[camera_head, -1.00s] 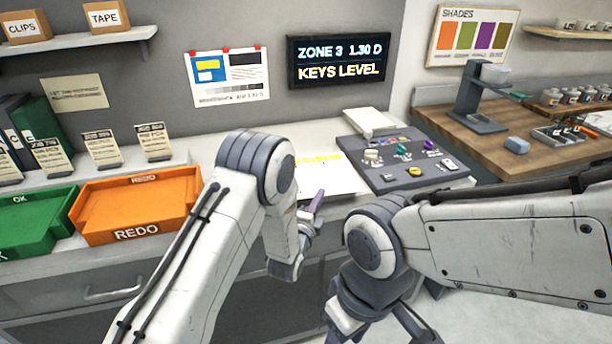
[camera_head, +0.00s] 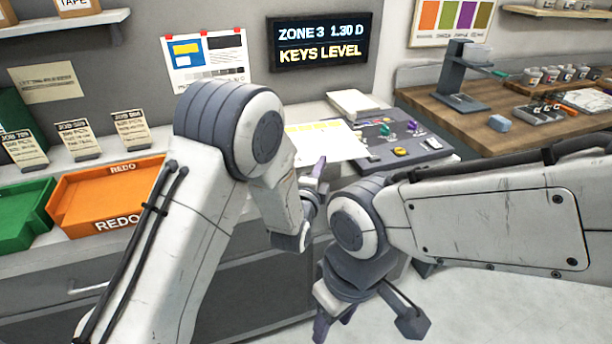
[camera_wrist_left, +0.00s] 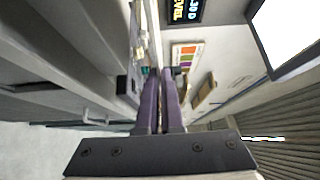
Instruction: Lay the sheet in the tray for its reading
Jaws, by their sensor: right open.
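An orange REDO tray (camera_head: 78,213) and a green tray (camera_head: 20,222) stand at the left; both look empty where visible. My right gripper (camera_head: 366,323) is open and empty, low in front of the counter.
The console (camera_head: 400,150) with coloured knobs is right of the sheet. A lit display (camera_head: 320,42) reads "ZONE 3 1.30 D KEYS LEVEL". Job cards (camera_head: 80,142) stand behind the trays. A wooden bench (camera_head: 480,135) with a stand and jars is at the right.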

